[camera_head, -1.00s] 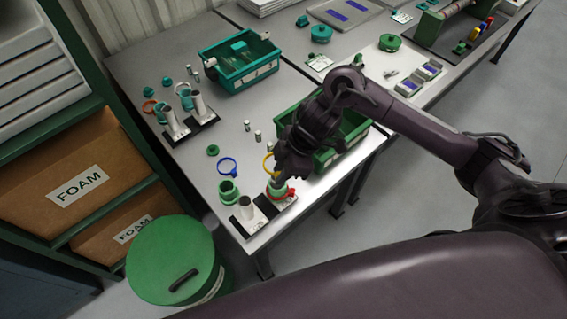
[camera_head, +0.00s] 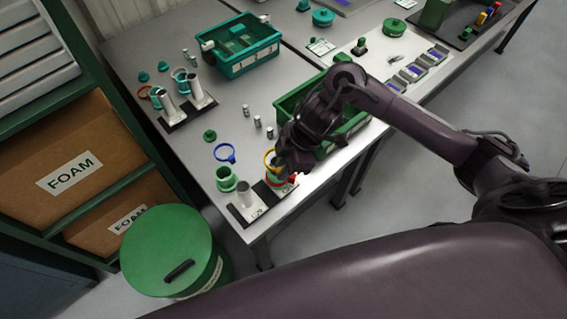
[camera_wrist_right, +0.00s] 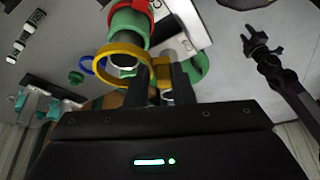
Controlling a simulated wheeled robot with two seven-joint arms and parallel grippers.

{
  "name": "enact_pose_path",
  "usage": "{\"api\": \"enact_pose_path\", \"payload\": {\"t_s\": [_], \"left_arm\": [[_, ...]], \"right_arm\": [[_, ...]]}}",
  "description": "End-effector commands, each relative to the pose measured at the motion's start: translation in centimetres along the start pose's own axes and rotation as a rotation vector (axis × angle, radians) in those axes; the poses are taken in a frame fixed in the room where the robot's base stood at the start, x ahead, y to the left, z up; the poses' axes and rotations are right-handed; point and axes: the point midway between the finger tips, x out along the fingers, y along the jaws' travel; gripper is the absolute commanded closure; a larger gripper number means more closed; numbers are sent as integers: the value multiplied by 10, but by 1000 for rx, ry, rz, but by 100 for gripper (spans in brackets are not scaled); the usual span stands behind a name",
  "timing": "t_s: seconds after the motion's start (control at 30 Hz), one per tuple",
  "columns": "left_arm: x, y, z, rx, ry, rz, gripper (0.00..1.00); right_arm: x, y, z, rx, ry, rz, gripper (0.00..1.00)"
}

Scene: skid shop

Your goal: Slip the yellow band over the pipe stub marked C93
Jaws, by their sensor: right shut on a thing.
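My right gripper (camera_head: 281,165) is shut on the yellow band (camera_head: 268,158). In the right wrist view the fingers (camera_wrist_right: 160,88) grip the side of the yellow band (camera_wrist_right: 97,66). The band is over the open end of a pipe stub (camera_wrist_right: 124,62); I cannot tell whether it is around the stub or just above it. That stub carries a green collar (camera_wrist_right: 130,26) and a red band (camera_wrist_right: 109,14). A bare pale stub (camera_head: 244,194) stands beside it on the same dark base. The stub markings are too small to read. My left gripper is not in the head view.
A loose blue band (camera_head: 225,152) and a green flanged part (camera_head: 226,179) are left of the stubs. A green bin (camera_head: 290,101) stands behind my gripper. Another stub pair (camera_head: 194,84) and a teal bin (camera_head: 229,62) are farther back. The table's front edge is close.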

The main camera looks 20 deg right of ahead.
Motion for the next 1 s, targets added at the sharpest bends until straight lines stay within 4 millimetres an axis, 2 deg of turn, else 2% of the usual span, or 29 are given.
{"api": "enact_pose_path", "payload": {"t_s": [1.0], "left_arm": [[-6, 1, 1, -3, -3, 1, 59]], "right_arm": [[1, 0, 0, -1, -1, -1, 100]]}}
